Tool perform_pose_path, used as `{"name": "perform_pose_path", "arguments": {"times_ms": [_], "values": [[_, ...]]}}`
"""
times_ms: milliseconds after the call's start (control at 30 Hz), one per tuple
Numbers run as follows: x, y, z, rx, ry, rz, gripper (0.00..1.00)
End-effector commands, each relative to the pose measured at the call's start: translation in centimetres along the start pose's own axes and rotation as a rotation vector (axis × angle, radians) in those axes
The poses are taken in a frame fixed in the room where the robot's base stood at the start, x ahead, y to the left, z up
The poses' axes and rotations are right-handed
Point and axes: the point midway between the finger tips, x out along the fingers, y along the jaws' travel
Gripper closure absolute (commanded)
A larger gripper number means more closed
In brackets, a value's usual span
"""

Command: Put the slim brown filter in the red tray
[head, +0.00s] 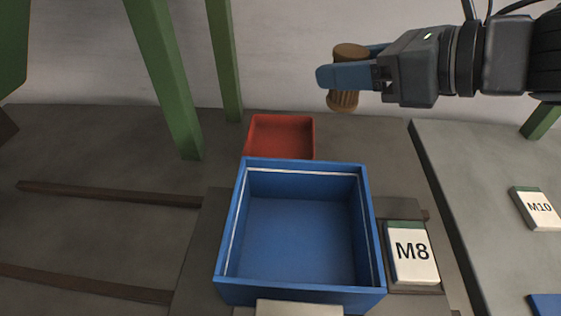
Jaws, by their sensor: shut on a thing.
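My gripper (350,77) is at the upper right, its blue fingers shut on the slim brown filter (343,100). The filter is a ribbed brown cylinder with a flat round top, held roughly upright in the air. One finger hides part of its middle. The red tray (312,140) lies on the dark surface behind the blue box, to the left of and lower in the picture than the filter. The part of the tray's inside that I see is empty. The blue box hides the tray's near edge.
A large empty blue box (229,245) stands in front of the red tray. Beside it is a block marked M8 (411,253). A block marked M10 (538,209) lies on the grey surface at right. Green posts (168,75) rise left of the tray.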

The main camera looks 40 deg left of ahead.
Motion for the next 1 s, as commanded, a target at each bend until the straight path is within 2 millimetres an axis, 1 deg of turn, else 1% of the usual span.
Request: {"name": "perform_pose_path", "arguments": {"times_ms": [33, 100, 200, 267, 367, 600, 733, 833, 1000], "values": [[0.9, 0.0, -2.1, 0.006, -0.001, 0.001, 0.80], [1.3, 0.0, -3.2, 0.004, -0.001, 0.001, 0.80], [1.9, 0.0, -4.0, 0.002, -0.002, 0.001, 0.80], [2.6, 0.0, -4.1, 0.002, -0.002, 0.003, 0.80], [4.4, 0.0, -4.4, 0.003, -0.002, 0.005, 0.80], [10.2, -0.4, -5.3, 0.002, -0.001, 0.004, 0.80], [12.9, -0.6, -5.7, 0.003, 0.000, 0.003, 0.80], [14.3, -0.8, -5.9, 0.001, 0.001, 0.002, 0.80], [15.3, -0.9, -6.3, 0.001, 0.001, 0.001, 0.80]]}}
